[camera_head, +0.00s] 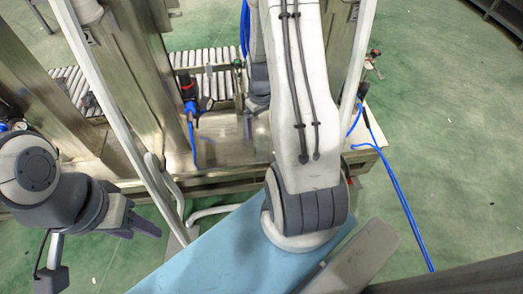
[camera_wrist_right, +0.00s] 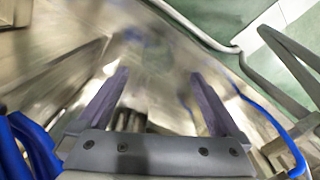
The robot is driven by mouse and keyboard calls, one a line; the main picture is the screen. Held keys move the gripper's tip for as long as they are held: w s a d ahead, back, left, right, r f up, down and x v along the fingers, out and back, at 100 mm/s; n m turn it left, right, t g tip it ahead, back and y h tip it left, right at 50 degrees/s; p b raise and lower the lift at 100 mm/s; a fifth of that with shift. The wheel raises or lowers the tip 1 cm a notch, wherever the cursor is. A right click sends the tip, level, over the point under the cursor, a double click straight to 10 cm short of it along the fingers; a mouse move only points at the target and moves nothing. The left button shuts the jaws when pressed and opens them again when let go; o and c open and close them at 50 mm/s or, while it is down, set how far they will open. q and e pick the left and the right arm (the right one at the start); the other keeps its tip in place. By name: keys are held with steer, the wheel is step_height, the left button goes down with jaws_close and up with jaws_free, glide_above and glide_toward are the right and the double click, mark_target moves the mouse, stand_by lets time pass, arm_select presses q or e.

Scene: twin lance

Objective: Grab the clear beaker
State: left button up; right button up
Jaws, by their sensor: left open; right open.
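I cannot make out a clear beaker in either view. My right gripper (camera_wrist_right: 157,88) is open, with its two dark purple-grey fingers spread apart over a blurred, shiny metal surface (camera_wrist_right: 60,55). I see nothing distinct held between the fingers.
A metal bench (camera_head: 232,140) with upright steel posts (camera_head: 130,75) stands ahead. A roller conveyor (camera_head: 212,62) lies behind it. A red-and-black fitting (camera_head: 186,84) has a blue hose. More blue hose (camera_head: 395,190) hangs at right. Green floor (camera_head: 450,130) is open at right.

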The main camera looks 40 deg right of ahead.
steer(key=b, duration=0.2)
glide_above(262, 141)
steer(key=s+a, duration=0.2)
step_height(262, 141, down, 4)
steer(key=shift+f, duration=0.25)
steer(key=f+b, duration=0.1)
steer(key=f, duration=0.1)
steer(key=f+b, duration=0.2)
steer(key=f, duration=0.1)
steer(key=shift+w+d, duration=0.15)
steer(key=shift+d, duration=0.05)
steer(key=shift+r, duration=0.1)
